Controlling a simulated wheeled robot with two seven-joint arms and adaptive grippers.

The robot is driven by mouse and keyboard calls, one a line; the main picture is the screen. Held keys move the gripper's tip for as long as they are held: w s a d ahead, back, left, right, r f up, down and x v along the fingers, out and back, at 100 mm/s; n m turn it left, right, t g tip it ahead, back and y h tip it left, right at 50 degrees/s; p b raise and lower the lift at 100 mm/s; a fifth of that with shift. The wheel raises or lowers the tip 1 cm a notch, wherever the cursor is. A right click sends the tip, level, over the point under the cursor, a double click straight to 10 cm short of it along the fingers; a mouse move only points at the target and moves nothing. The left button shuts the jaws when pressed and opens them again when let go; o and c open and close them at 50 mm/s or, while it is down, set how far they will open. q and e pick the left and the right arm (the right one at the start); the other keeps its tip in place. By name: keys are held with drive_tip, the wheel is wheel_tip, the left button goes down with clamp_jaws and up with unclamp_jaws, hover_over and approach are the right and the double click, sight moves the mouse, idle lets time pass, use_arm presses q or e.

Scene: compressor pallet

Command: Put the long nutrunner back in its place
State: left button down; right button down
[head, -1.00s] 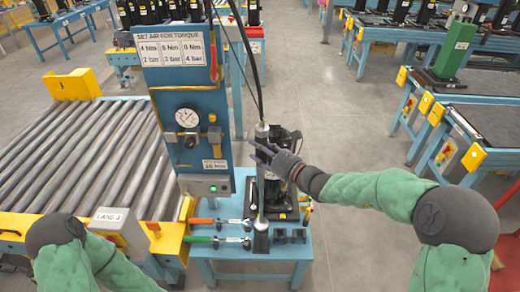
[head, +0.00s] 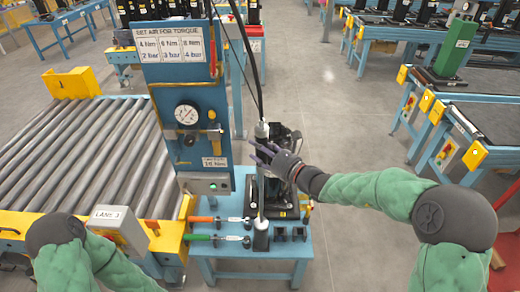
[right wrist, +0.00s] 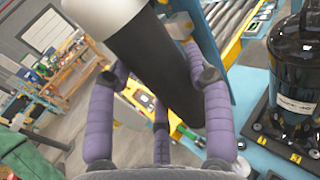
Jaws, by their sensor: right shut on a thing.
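The long nutrunner (head: 261,183) is upright in the head view, hanging below a dark hose. My right gripper (head: 272,160) is shut on its upper body. In the right wrist view, my purple-padded fingers (right wrist: 160,112) are around the nutrunner's dark barrel (right wrist: 158,62), which has a white upper part. A dark upright holder (head: 261,241) stands on the small blue table, directly below the tool's lower end in the picture. I cannot tell whether the tip touches it or is inside it. My left arm shows at lower left; its gripper is out of view.
The blue torque panel (head: 180,95) with a gauge stands left of the tool. A black compressor (right wrist: 303,65) stands close behind and right of it. Orange and green-handled tools (head: 205,238) lie on the blue table (head: 260,270). A roller conveyor (head: 85,160) fills the left.

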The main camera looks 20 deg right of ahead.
drive_tip(key=shift+f+b, duration=0.45)
drive_tip(key=shift+b, duration=0.1)
idle(0.4)
drive_tip(key=c, duration=0.5)
unclamp_jaws()
drive_tip(key=shift+c, duration=0.2)
drive_tip(key=shift+o, duration=0.6)
drive_tip(key=shift+f, duration=0.35)
drive_tip(key=shift+s+d+r, duration=0.1)
drive_tip(key=shift+s+d, duration=0.15)
drive_tip(key=shift+s, duration=0.1)
drive_tip(key=v, duration=1.1)
drive_tip(key=shift+r, duration=0.1)
